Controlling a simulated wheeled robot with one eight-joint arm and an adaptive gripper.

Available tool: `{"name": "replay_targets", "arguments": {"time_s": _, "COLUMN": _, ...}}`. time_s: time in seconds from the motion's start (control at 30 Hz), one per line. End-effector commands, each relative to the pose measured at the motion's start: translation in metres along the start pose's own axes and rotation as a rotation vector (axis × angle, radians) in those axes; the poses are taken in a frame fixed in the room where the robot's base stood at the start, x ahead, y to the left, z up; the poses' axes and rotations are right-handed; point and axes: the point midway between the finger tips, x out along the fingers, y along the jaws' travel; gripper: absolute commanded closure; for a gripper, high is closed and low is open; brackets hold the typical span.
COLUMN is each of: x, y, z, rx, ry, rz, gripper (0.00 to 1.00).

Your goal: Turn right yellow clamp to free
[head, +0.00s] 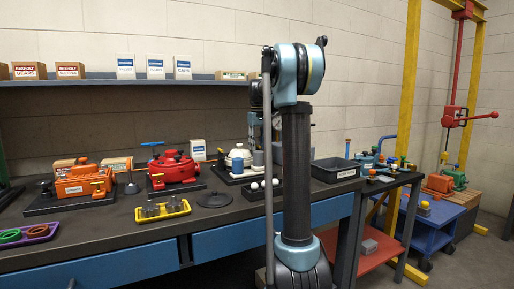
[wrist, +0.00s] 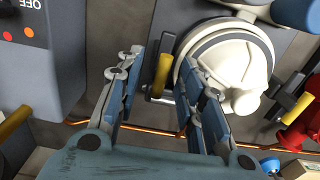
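A cream, round-bodied motor (wrist: 228,55) on a dark plate fills the upper middle of the wrist view; in the head view it stands on the bench (head: 236,149), partly behind my arm. One clamp with a yellow handle (wrist: 161,74) is left of the motor in the wrist view. Another yellow-handled clamp (wrist: 296,108) is at its right. My gripper (wrist: 158,72) is open, its two blue-grey fingers on either side of the left-hand clamp. I cannot tell whether either finger touches it. The "OFF" lettering in this view is upside down.
A grey box marked OFF (wrist: 38,45) stands left of my gripper in the wrist view. A copper-coloured pipe (wrist: 155,132) runs behind the fingers. On the bench are a red motor (head: 174,170), an orange motor (head: 82,184), a yellow tray (head: 163,211) and a black bin (head: 335,171).

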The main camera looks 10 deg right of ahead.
Motion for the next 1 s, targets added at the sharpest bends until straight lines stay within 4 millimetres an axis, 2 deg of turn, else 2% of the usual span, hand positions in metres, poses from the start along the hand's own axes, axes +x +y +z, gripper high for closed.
{"name": "replay_targets", "arguments": {"time_s": 0.17, "x": -0.001, "y": 0.0, "z": 0.0, "rx": 0.0, "ry": 0.0, "rz": 0.0, "gripper": 0.65}}
{"name": "replay_targets", "arguments": {"time_s": 0.33, "x": -0.013, "y": 0.0, "z": 0.0, "rx": 0.0, "ry": -0.001, "rz": 0.0, "gripper": 0.65}}
{"name": "replay_targets", "arguments": {"time_s": 0.8, "x": -0.094, "y": 0.001, "z": -0.001, "rx": 0.0, "ry": -0.001, "rz": 0.0, "gripper": 0.65}}
{"name": "replay_targets", "arguments": {"time_s": 1.0, "x": -0.114, "y": 0.001, "z": -0.001, "rx": 0.001, "ry": -0.001, "rz": 0.0, "gripper": 0.65}}
